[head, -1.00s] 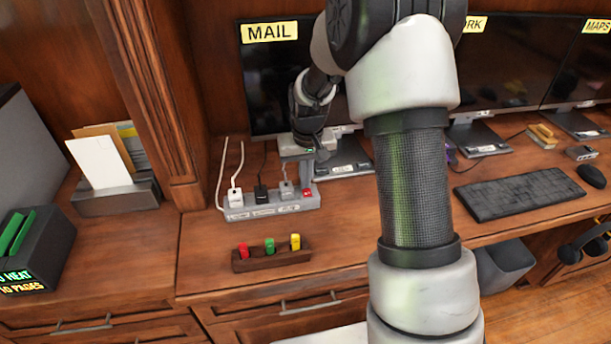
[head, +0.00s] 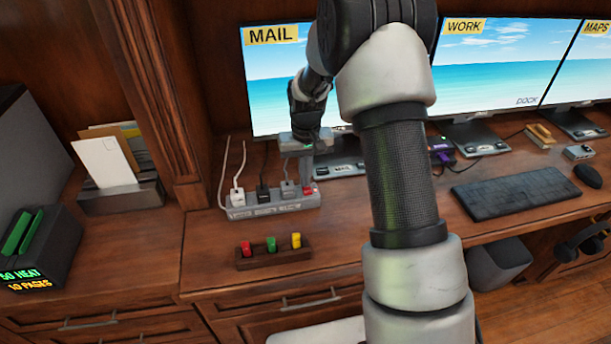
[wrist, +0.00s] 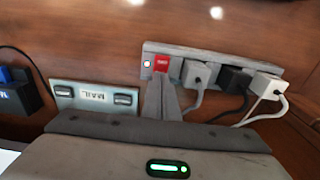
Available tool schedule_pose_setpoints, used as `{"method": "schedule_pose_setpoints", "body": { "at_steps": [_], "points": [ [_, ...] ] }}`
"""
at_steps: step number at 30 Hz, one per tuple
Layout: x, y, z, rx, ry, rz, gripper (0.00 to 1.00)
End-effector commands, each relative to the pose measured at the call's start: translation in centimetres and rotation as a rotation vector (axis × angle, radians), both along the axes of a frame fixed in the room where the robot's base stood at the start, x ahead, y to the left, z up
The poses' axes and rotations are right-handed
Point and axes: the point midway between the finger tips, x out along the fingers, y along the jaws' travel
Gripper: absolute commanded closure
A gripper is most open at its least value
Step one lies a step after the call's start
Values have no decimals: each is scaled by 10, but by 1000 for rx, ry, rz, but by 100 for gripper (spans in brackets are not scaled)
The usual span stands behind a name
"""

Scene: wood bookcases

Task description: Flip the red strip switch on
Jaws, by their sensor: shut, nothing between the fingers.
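The grey power strip (head: 268,207) lies on the desk below the MAIL monitor, with several plugs in it. My gripper (head: 306,180) points down at that end of the strip, shut and empty. In the wrist view the fingertips (wrist: 160,78) are right at the red switch; I cannot tell whether they touch it.
A wooden block with red, green and yellow pieces (head: 273,258) sits in front of the strip. Monitors, including the MAIL screen (head: 275,85), stand behind my arm. A keyboard (head: 515,194) lies right. A letter holder (head: 120,197) stands left.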

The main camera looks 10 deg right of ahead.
Motion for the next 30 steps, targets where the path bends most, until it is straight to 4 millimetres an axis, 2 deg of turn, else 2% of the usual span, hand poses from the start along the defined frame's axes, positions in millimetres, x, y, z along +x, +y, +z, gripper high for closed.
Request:
{"method": "schedule_pose_setpoints", "body": {
  "at_steps": [1,9,14,17,20,30],
  "points": [
    [-7,0,-11,0,16,0,100],
    [-21,0,-10,0,24,-1,100],
    [-22,0,-4,0,26,-1,100],
    [-22,0,9,0,21,-1,100],
    [-20,0,32,0,11,-1,100],
    [-17,0,119,1,-13,0,100]
  ]
}}
